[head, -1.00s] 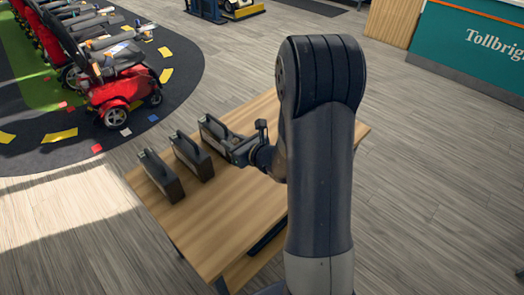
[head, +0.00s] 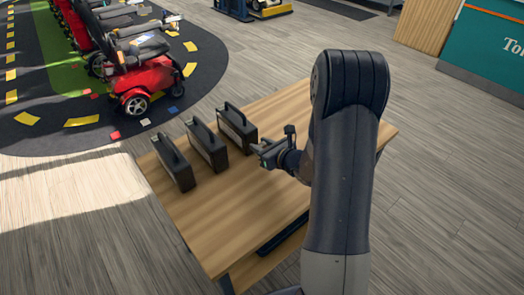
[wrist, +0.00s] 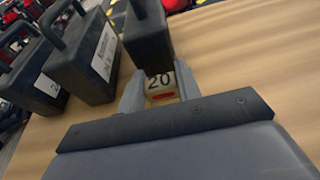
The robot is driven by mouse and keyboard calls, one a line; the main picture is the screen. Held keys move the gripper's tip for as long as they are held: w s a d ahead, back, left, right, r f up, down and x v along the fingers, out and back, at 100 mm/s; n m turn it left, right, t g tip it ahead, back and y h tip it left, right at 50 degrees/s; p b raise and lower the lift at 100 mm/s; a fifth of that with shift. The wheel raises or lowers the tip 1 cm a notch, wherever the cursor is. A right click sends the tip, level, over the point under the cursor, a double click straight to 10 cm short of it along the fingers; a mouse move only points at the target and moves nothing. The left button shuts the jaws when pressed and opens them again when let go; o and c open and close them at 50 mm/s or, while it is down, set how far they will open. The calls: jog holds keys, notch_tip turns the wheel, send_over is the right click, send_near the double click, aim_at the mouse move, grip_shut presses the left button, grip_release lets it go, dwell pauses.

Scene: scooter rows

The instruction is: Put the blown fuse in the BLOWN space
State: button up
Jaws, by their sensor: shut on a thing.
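A small pale fuse (wrist: 161,86) marked "20", with a red mark below the number, sits between the jaws of my gripper in the wrist view (wrist: 160,98). My gripper is shut on it. In the head view my gripper (head: 262,150) is over the wooden table, just right of the rightmost black pack (head: 237,128). That pack also shows in the wrist view (wrist: 148,35), directly beyond the fuse. The fuse cannot be made out in the head view. No space labelled BLOWN can be read in either view.
Two more black handled packs (head: 208,148) (head: 173,163) stand to the left on the wooden table (head: 230,220). The table's near part is clear. Red scooters (head: 145,80) stand on a dark mat beyond, and a teal counter (head: 490,45) stands at far right.

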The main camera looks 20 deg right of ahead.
jog(key=shift+f, duration=1.1)
jog(key=shift+f, duration=0.2)
jog(key=o, duration=1)
jog(key=shift+c, duration=0.2)
jog(key=shift+r, duration=0.1)
